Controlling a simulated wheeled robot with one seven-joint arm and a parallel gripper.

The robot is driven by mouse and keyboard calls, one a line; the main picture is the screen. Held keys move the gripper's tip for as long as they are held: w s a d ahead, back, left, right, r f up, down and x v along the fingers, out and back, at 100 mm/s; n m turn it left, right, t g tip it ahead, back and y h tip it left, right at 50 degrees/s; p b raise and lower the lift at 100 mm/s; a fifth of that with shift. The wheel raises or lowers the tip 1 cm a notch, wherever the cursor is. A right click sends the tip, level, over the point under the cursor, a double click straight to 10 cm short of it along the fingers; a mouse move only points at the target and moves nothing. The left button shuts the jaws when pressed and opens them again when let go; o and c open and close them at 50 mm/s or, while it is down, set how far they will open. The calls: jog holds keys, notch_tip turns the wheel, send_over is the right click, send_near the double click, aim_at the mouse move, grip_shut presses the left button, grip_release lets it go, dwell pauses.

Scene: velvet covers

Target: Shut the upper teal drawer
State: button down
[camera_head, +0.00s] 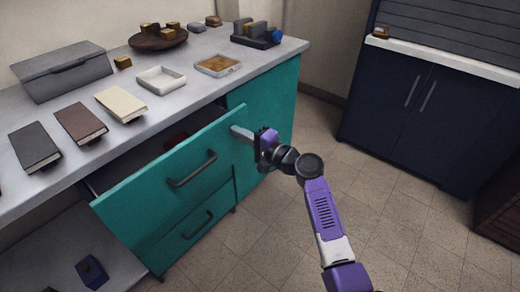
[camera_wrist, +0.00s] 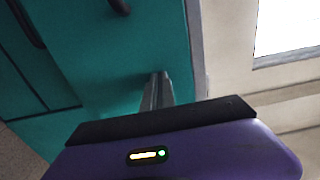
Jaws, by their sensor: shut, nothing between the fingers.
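The upper teal drawer (camera_head: 160,194) stands pulled out from under the grey counter in the head view, with a dark bar handle (camera_head: 192,169) on its front. A reddish item (camera_head: 177,139) shows inside it. My gripper (camera_head: 236,131) is shut and empty at the upper right corner of the drawer front. In the wrist view, the closed fingertips (camera_wrist: 158,80) lie over a teal panel (camera_wrist: 95,60) near its right edge. I cannot tell whether they touch it.
Below is a lower teal drawer (camera_head: 195,235) with its own handle. The counter (camera_head: 75,165) holds books, trays, a grey box and a bowl. A navy cabinet (camera_head: 420,110) stands at right. The tiled floor (camera_head: 270,230) around my arm is clear.

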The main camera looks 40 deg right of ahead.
jog(key=b+x, duration=0.4)
jog(key=x, duration=0.7)
jog(key=shift+r+b, duration=0.15)
jog(key=shift+b, duration=0.2)
jog(key=shift+w+a, duration=0.1)
jog(key=shift+a, duration=0.1)
